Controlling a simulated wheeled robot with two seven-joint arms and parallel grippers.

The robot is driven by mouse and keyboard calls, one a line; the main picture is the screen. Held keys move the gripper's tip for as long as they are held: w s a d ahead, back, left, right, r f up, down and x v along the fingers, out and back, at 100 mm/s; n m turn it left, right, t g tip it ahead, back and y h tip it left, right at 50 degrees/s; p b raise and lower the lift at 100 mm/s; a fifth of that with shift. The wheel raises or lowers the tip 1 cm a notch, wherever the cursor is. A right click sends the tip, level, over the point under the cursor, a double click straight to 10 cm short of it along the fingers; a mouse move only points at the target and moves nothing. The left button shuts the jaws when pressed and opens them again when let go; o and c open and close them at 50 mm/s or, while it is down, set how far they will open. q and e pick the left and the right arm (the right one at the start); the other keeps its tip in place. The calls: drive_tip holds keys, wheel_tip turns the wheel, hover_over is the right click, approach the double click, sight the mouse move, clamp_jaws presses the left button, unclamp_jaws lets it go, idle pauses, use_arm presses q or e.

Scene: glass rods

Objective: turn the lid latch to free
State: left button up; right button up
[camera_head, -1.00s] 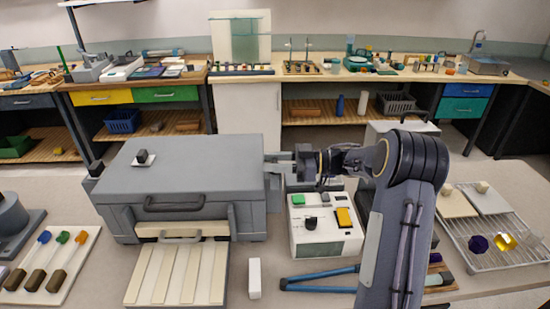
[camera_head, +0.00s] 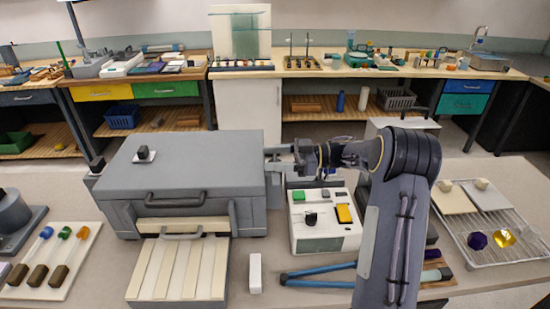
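A large grey box with a closed lid (camera_head: 200,165) stands at the left centre of the table. It has a dark front handle (camera_head: 174,198) and a small black knob on a white plate (camera_head: 144,154) on top. My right gripper (camera_head: 273,158) is at the box's right side, pointing left, with its tips close to or touching that side near lid height. The latch cannot be made out clearly; the gripper may hide it. Whether the fingers are shut on anything is too small to tell. My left gripper is out of view.
A white control box (camera_head: 323,232) with green and yellow buttons stands below my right forearm. A slatted cream tray (camera_head: 177,270), a white block (camera_head: 255,273) and blue tongs (camera_head: 318,274) lie in front. A wire rack (camera_head: 490,240) is at right, colored-tip tools at left.

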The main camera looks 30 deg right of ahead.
drive_tip(key=b+v, duration=0.2)
drive_tip(key=v, duration=0.6)
drive_tip(key=shift+w, duration=0.1)
idle(0.4)
drive_tip(key=w+d+r+m+t+h, duration=0.1)
drive_tip(key=d+r+m+t+h, duration=0.1)
drive_tip(key=r+m+t+h, duration=0.45)
drive_tip(key=w+d+r+m+t+h, duration=0.1)
drive_tip(key=w+r+m+t+h, duration=0.1)
drive_tip(key=r+m+t+h, duration=0.4)
drive_tip(key=s+a+f+g, duration=0.4)
drive_tip(key=s+a+f, duration=0.2)
drive_tip(key=s, duration=0.4)
drive_tip(key=s+a+f+m+g, duration=0.1)
drive_tip(key=s+a+f+g, duration=0.4)
drive_tip(key=s, duration=0.6)
drive_tip(key=s+a+f+m+g, duration=0.1)
drive_tip(key=s+a+f+g, duration=0.4)
drive_tip(key=s+a+f, duration=0.2)
drive_tip(key=s+a, duration=0.2)
drive_tip(key=s, duration=0.1)
drive_tip(key=shift+s+a+f, duration=0.2)
drive_tip(key=shift+s+a, duration=0.05)
drive_tip(key=shift+s, duration=0.05)
